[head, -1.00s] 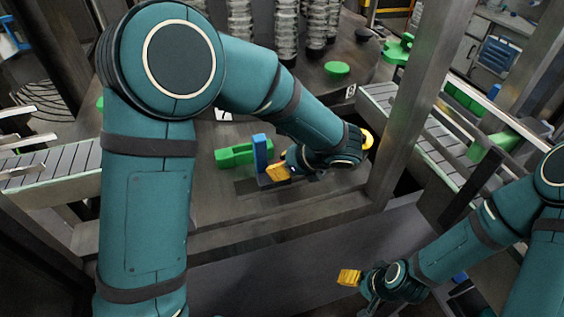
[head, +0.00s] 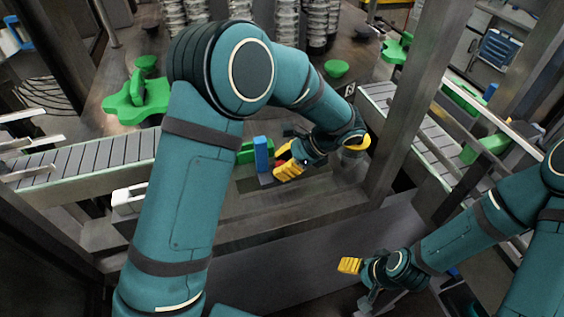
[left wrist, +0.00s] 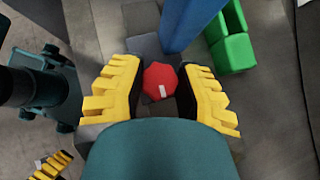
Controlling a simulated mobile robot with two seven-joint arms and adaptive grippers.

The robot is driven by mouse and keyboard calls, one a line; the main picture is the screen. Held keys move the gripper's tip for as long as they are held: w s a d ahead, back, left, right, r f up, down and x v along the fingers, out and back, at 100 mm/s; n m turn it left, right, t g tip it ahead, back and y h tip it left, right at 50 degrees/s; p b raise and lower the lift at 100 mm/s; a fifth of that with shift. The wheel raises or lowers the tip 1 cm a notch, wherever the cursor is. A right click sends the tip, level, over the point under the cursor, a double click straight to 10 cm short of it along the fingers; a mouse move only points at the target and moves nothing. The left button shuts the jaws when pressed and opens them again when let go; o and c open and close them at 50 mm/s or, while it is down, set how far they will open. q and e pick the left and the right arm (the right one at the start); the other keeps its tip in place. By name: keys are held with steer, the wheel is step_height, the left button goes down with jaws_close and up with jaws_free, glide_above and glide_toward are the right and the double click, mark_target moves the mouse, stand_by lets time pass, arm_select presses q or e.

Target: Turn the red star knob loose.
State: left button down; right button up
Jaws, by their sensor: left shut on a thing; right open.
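The red star knob (left wrist: 160,80) shows in the left wrist view between the two yellow fingers of my left gripper (left wrist: 160,88). It has a small white mark on its face. My left gripper is shut on it. In the head view my left gripper (head: 283,164) is beside the blue upright block, with only a sliver of red showing between its fingers. My right gripper (head: 351,266) is open and empty at the lower right, well away from the knob.
The blue upright block (head: 262,154) stands close to the left gripper, with a green block (left wrist: 234,50) beside it. Conveyors (head: 80,159) lie on both sides. A metal post (head: 408,110) rises right of the gripper.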

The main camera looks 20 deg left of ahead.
arm_select(q)
steer(key=shift+f, duration=0.1)
steer(key=c, duration=0.6)
jaws_free()
step_height(320, 180, up, 10)
steer(key=shift+r, duration=0.1)
stand_by(0.4)
